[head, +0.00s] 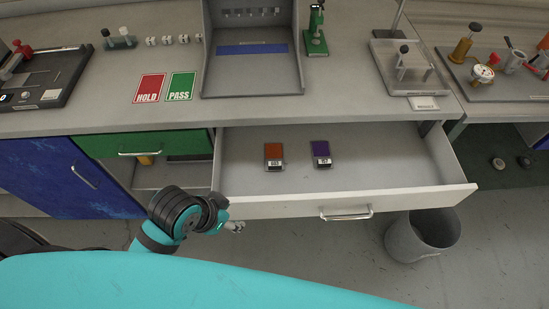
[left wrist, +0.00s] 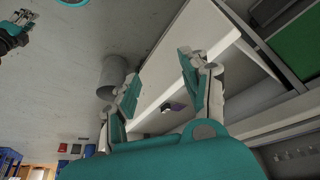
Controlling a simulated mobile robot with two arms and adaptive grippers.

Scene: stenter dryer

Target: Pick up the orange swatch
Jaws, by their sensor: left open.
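The orange swatch (head: 273,151) lies flat in the open drawer (head: 390,187), with a pale label at its near end. A purple swatch (head: 320,149) lies to its right, apart from it. My left gripper (head: 236,227) is outside the drawer, below its front left corner, away from both swatches. In the left wrist view its two fingers (left wrist: 160,75) are spread with nothing between them. That view shows the purple swatch (left wrist: 178,106), but I cannot make out the orange one there. My right gripper (left wrist: 24,17) shows small at the top left corner; its jaw state is unclear.
The drawer front has a metal handle (head: 346,215). A grey bin (head: 422,236) stands on the floor below its right end. A green drawer (head: 140,144) is to the left. The counter above holds HOLD (head: 149,89) and PASS (head: 180,87) cards and a grey tray (head: 253,86).

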